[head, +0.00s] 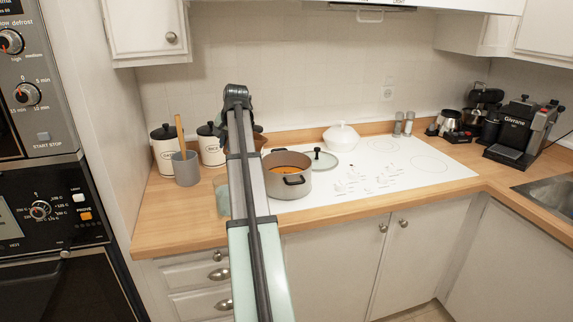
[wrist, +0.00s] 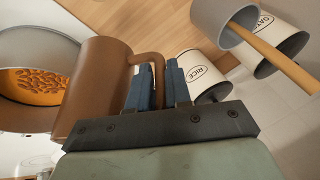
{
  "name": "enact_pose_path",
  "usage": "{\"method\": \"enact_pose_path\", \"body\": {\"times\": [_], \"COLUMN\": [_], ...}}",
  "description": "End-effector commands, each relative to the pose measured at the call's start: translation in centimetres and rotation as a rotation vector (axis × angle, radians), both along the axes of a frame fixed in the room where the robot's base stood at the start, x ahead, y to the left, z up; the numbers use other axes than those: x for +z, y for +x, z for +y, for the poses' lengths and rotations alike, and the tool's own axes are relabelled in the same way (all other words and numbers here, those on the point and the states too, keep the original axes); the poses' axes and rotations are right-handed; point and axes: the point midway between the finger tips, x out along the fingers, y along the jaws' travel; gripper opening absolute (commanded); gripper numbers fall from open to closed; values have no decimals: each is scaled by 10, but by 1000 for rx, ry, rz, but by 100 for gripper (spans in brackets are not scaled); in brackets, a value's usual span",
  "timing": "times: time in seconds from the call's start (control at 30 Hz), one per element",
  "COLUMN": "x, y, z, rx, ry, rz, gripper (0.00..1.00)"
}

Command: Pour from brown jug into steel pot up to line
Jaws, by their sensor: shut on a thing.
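The brown jug (wrist: 105,75) fills the left middle of the wrist view, with its handle between the fingers of my gripper (wrist: 157,85). My gripper is shut on that handle. In the head view only a bit of the jug (head: 260,142) shows behind my arm, beside and above the pot. The steel pot (head: 297,182) stands on the white hob with orange contents. Its grey rim (wrist: 35,40) is just beyond the jug in the wrist view, with brown pieces in the orange food. I cannot make out a line in the pot, a stream, or the jug's exact tilt.
A glass lid (head: 321,160) and a white lidded dish (head: 341,136) are behind the pot. Two labelled canisters (head: 164,150) and a grey utensil holder (head: 186,170) stand to the left. A coffee machine (head: 523,130) is far right. The hob's right part is clear.

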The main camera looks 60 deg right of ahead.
Motion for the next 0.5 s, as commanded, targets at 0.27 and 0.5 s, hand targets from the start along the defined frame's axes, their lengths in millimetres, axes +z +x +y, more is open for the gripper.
{"method": "enact_pose_path", "body": {"times": [0.27, 0.5], "x": [-29, -55], "y": [10, 16], "z": [8, 12], "rx": [2, 0], "ry": [-80, -136], "rz": [112, 191], "gripper": [0, 0]}}
